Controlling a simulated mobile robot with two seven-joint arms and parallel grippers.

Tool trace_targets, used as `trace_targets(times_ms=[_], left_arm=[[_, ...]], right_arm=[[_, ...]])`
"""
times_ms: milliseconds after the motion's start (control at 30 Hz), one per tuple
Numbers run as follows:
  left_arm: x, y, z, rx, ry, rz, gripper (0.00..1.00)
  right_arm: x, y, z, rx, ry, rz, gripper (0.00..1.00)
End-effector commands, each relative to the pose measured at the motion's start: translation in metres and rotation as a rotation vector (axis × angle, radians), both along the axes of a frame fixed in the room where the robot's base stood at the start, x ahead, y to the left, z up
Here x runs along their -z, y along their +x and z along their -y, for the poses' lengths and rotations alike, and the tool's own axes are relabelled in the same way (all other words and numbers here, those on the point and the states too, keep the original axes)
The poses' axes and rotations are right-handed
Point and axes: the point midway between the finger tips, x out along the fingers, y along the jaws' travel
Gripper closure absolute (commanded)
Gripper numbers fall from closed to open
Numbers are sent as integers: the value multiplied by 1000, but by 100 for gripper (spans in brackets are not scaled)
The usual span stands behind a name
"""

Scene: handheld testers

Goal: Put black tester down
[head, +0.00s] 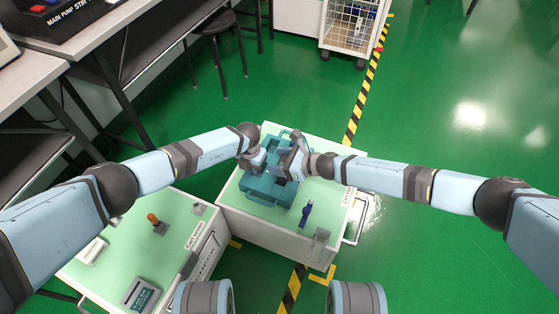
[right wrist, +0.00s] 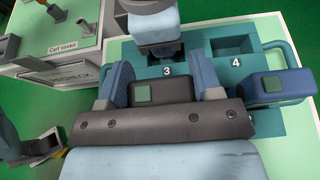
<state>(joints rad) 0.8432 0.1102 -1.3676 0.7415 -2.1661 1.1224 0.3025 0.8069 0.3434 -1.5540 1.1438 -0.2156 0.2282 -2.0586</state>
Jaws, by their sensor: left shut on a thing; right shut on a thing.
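The black tester (right wrist: 162,91), with a green screen, is between the two blue-grey fingers of my right gripper (right wrist: 166,88), which is shut on it. It is over the teal tray (right wrist: 206,88), on the near side of the number 3; I cannot tell whether it touches the tray. In the head view my right gripper (head: 287,160) hides the tester. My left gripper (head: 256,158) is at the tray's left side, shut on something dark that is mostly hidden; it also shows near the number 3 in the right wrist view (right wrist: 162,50).
A dark blue tester (right wrist: 278,87) is by the tray's right end in the right wrist view. The compartment (right wrist: 233,45) at number 4 is empty. Another cart (head: 120,255) stands at left.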

Motion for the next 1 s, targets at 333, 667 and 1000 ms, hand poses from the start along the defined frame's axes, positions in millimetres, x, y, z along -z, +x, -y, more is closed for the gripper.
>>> trace_targets(times_ms=[333,667,1000], left_arm=[[0,0,0,0,0,1,99],[-1,0,1,0,-1,1,99],[-1,0,1,0,-1,1,99]], right_arm=[[3,0,0,1,0,0,15],[-1,0,0,-1,-1,2,15],[-24,-21,53,1,-1,0,15]])
